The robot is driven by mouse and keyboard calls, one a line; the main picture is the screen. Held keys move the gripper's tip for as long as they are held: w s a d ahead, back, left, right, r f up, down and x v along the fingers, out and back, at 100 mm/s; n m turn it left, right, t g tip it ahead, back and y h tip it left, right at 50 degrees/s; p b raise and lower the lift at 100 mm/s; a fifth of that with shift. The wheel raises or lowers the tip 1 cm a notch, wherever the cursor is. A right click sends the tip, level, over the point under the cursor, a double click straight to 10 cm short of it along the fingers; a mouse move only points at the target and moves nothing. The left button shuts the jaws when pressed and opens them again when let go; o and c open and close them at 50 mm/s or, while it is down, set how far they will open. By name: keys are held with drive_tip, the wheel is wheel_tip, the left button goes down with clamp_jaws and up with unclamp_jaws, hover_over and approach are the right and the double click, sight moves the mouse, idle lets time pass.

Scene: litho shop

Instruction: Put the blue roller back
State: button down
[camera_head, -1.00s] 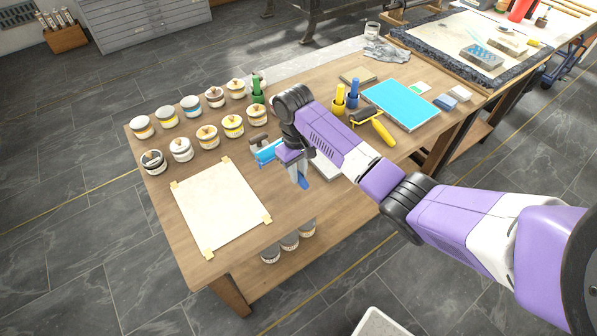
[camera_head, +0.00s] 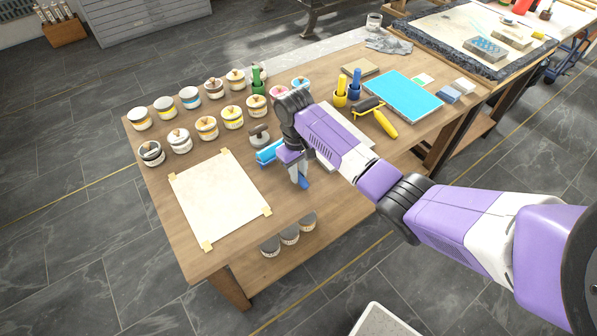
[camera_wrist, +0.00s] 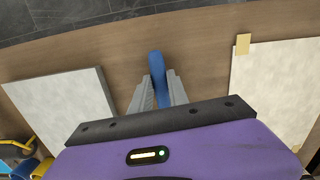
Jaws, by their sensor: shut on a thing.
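My gripper (camera_head: 298,176) is low over the middle of the wooden table. It is shut on the blue handle of the blue roller (camera_head: 304,182). In the wrist view the blue handle (camera_wrist: 157,70) lies between the two grey fingers, its end pointing away from my wrist. A light-blue bar (camera_head: 268,152), seemingly the roller's drum, shows just left of the gripper. The join between drum and handle is hidden by my gripper. I cannot tell whether the roller touches the table.
A pale slab (camera_head: 354,146) lies right of my gripper, and a taped paper sheet (camera_head: 218,200) lies left. A grey knobbed tool (camera_head: 259,136) stands behind the drum. Ink pots (camera_head: 207,127) fill the back left. A yellow roller (camera_head: 385,124) and cyan plate (camera_head: 403,98) are farther right.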

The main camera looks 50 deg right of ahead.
drive_tip(key=shift+f, duration=0.1)
drive_tip(key=c, duration=1.2)
unclamp_jaws()
drive_tip(key=shift+w+r, duration=0.15)
drive_tip(key=shift+r, duration=1.8)
drive_tip(key=shift+w+r, duration=0.15)
drive_tip(key=shift+r, duration=1.8)
